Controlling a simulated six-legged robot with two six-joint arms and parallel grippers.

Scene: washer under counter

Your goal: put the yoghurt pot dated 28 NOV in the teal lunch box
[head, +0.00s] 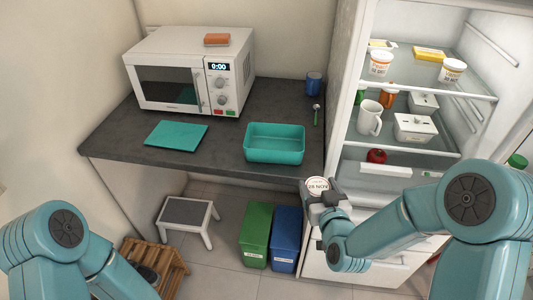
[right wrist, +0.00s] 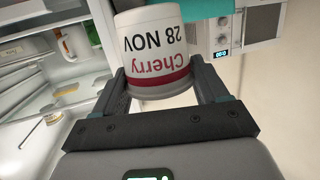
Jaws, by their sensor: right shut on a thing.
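My right gripper (head: 322,197) is shut on a white yoghurt pot (head: 317,185). In the right wrist view the pot (right wrist: 155,50) sits between the two fingers and reads "Cherry" and "28 NOV", upside down in that picture. The gripper holds it in front of the counter's right end, beside the open fridge. The teal lunch box (head: 274,150) stands open on the counter, up and to the left of the pot, and looks empty inside. A flat teal lid (head: 176,135) lies on the counter left of it. My left arm shows at the lower left; its gripper is out of view.
The open fridge (head: 340,150) holds two other pots (head: 380,62) (head: 452,70), a white mug (head: 369,118) and white containers. A microwave (head: 190,75), blue cup (head: 314,83) and small spoon-like item (head: 316,114) are on the counter (head: 225,140). A stool (head: 187,215) and bins stand below.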

